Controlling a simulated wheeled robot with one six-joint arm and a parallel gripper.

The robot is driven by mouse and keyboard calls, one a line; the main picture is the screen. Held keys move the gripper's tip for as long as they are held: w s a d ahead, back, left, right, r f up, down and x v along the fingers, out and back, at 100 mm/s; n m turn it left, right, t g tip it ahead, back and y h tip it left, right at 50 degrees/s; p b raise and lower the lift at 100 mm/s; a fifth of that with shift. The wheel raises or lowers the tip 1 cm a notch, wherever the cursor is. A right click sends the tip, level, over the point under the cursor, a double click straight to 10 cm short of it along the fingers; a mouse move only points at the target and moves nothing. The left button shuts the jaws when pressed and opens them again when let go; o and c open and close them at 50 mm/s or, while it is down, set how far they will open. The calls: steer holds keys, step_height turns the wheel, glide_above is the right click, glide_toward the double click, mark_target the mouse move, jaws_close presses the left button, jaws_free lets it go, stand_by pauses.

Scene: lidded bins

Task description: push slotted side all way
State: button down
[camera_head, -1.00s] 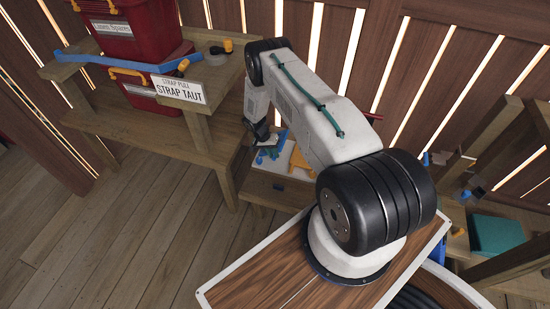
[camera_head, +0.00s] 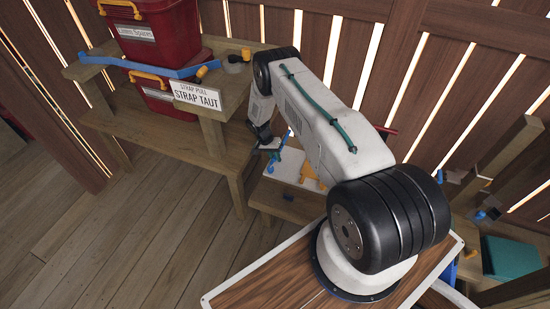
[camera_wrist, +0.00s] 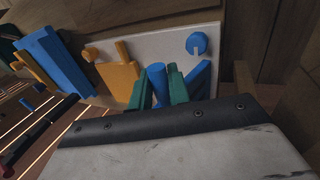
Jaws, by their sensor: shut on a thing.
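In the wrist view, the green fingers of my gripper (camera_wrist: 160,90) are shut on an upright blue round post (camera_wrist: 157,78). The post stands in front of a white panel (camera_wrist: 150,48) that carries yellow and blue parts. A yellow piece (camera_wrist: 118,80) with a bar on top is left of the fingers. A blue disc (camera_wrist: 196,43) is at the panel's upper right. In the head view, my gripper (camera_head: 270,147) is at the white panel (camera_head: 295,165). I cannot make out a slotted side.
A wooden bench (camera_head: 155,137) on the left holds red bins (camera_head: 160,35), a blue strap (camera_head: 165,70) and a sign (camera_head: 197,96) reading "STRAP TAUT". A long blue bar (camera_wrist: 55,62) is left of the panel. Wooden shelving with a teal box (camera_head: 508,258) is at the right.

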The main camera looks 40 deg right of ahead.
steer(key=c, duration=1.3)
jaws_free()
steer(key=shift+f, duration=0.1)
steer(key=shift+c, duration=0.2)
steer(key=shift+r, duration=0.5)
step_height(320, 180, up, 3)
steer(key=shift+d, duration=0.1)
steer(key=s+a, duration=0.2)
steer(key=s, duration=0.5)
steer(key=s+a+r, duration=0.1)
steer(key=s+a, duration=0.1)
steer(key=s, duration=0.6)
steer(key=shift+s+a, duration=0.2)
steer(key=shift+a, duration=0.15)
